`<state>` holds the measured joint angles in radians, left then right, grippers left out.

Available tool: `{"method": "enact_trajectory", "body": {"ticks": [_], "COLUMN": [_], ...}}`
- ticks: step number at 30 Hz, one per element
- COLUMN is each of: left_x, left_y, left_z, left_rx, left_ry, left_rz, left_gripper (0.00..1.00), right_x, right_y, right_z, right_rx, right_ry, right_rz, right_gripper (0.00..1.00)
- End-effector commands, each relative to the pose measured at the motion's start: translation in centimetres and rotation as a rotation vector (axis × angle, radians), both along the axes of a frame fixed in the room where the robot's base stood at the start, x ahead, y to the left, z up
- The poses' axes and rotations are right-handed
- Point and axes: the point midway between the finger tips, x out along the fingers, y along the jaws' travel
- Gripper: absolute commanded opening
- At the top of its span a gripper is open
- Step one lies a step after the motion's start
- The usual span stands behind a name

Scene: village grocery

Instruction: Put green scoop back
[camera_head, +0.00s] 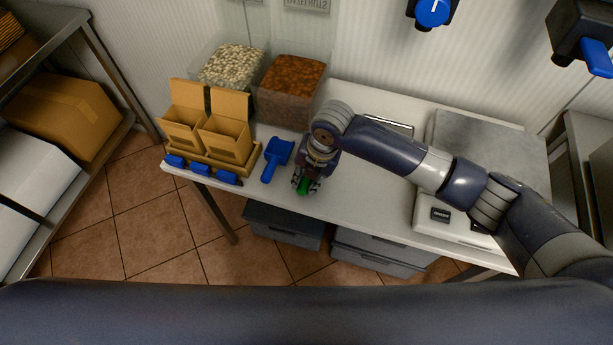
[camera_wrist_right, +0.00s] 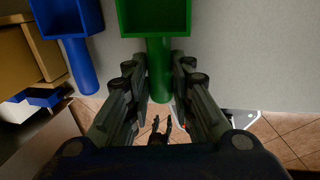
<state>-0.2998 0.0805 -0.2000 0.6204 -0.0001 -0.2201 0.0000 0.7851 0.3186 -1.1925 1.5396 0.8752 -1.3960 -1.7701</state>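The green scoop (camera_wrist_right: 155,17) fills the top middle of the right wrist view, its handle running down between my right fingers. In the head view only a little green (camera_head: 303,186) shows under the gripper, near the table's front edge; the rest is hidden. My right gripper (camera_head: 306,184) points down there, and its fingers (camera_wrist_right: 160,85) sit close against both sides of the handle, closed on it. The scoop looks at or very near table height. A small dark pronged shape (camera_wrist_right: 160,133) low in the wrist view may be my left gripper; its state is unclear.
A blue scoop (camera_head: 276,157) lies just left of my right gripper. Further left are two open cardboard boxes (camera_head: 226,139) with blue pieces in front. Clear bins of beans (camera_head: 232,67) and brown goods (camera_head: 292,90) stand behind. A white scale (camera_head: 440,214) is at the right.

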Motion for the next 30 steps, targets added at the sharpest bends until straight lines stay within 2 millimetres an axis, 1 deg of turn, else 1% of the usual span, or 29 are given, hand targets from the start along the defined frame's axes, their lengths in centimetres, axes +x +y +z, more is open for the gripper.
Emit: {"method": "enact_trajectory", "body": {"ticks": [1, 2, 11, 14, 17, 24, 27, 30], "left_x": [0.0, 0.0, -0.1, -0.1, -0.1, -0.1, 0.0, 0.0], "left_y": [0.0, 0.0, 0.0, 0.0, 0.0, -0.1, -0.1, -0.1], "left_z": [0.0, 0.0, 0.0, 0.0, 0.0, 0.0, 0.0, 0.0], "left_rx": [0.000, 0.000, -0.001, -0.001, -0.001, -0.001, -0.001, -0.001], "left_ry": [0.000, 0.000, 0.001, 0.001, 0.001, 0.001, 0.000, 0.000], "left_rz": [0.000, 0.000, 0.000, 0.001, 0.001, 0.000, 0.000, 0.000], "left_gripper": [0.40, 0.40, 0.40, 0.40, 0.40, 0.40, 0.40, 0.40], "right_x": [0.0, 0.0, 0.0, 0.0, 0.0, -0.3, -0.4, -0.6], "right_y": [0.0, 0.0, 0.0, -0.1, -0.3, -1.4, -1.7, -2.1], "right_z": [0.0, 0.0, 0.0, 0.5, 1.6, 6.6, 8.5, 10.1], "right_rx": [0.000, 0.000, 0.000, 0.001, 0.002, 0.001, 0.002, 0.001], "right_ry": [0.000, 0.000, 0.000, -0.001, -0.002, -0.005, -0.004, -0.003], "right_rz": [0.000, 0.000, 0.000, 0.000, 0.000, 0.001, 0.000, 0.001], "right_gripper": [0.38, 0.43, 0.43, 0.43, 0.43, 0.43, 0.43, 0.43]}}
